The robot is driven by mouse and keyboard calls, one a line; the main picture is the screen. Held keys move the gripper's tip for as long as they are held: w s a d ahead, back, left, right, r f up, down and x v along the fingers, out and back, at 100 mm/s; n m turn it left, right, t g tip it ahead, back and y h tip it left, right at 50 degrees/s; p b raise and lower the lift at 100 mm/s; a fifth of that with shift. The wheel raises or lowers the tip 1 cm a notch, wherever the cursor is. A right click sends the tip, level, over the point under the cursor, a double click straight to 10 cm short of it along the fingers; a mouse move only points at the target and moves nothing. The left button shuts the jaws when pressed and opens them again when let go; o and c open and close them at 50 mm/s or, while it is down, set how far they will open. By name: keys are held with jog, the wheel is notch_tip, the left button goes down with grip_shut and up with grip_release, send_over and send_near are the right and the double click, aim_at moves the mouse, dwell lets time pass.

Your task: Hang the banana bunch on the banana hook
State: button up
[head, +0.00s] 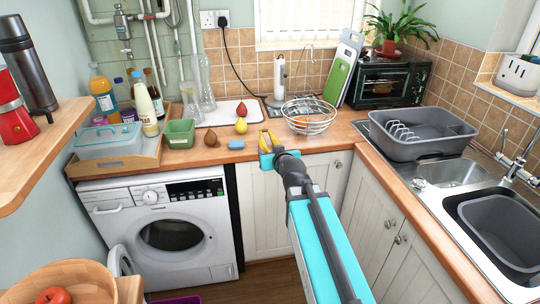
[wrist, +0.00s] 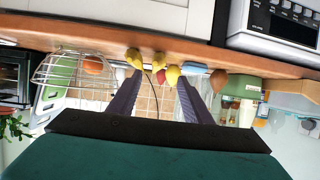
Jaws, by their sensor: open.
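The yellow banana bunch (head: 269,139) shows just past my gripper (head: 269,150), near the counter's front edge. In the wrist view, which is upside down, the bananas (wrist: 134,58) show at and between the fingertips of my gripper (wrist: 159,76). The jaws are apart. I cannot tell whether a finger touches the bunch. The banana hook (head: 308,47) appears to be the thin chrome hook with a curved top behind the wire basket (head: 309,121). Its lower part is partly hidden by the basket.
An orange (head: 301,121) lies in the basket. A paper towel holder (head: 280,77) and chopping boards (head: 343,70) stand behind. The washing machine (head: 165,231) is below left.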

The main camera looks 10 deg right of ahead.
jog(key=shift+s+f+b, duration=0.1)
jog(key=shift+s+b, duration=0.05)
jog(key=shift+b, duration=0.4)
jog(key=shift+s+b, duration=0.3)
jog(key=shift+b, duration=0.65)
jog(key=shift+s+r+b, duration=0.3)
jog(key=shift+s+b, duration=0.15)
jog(key=shift+b, duration=0.75)
jog(key=shift+s+d+r+b, duration=0.1)
jog(key=shift+s+r+b, duration=0.15)
jog(key=shift+b, duration=0.35)
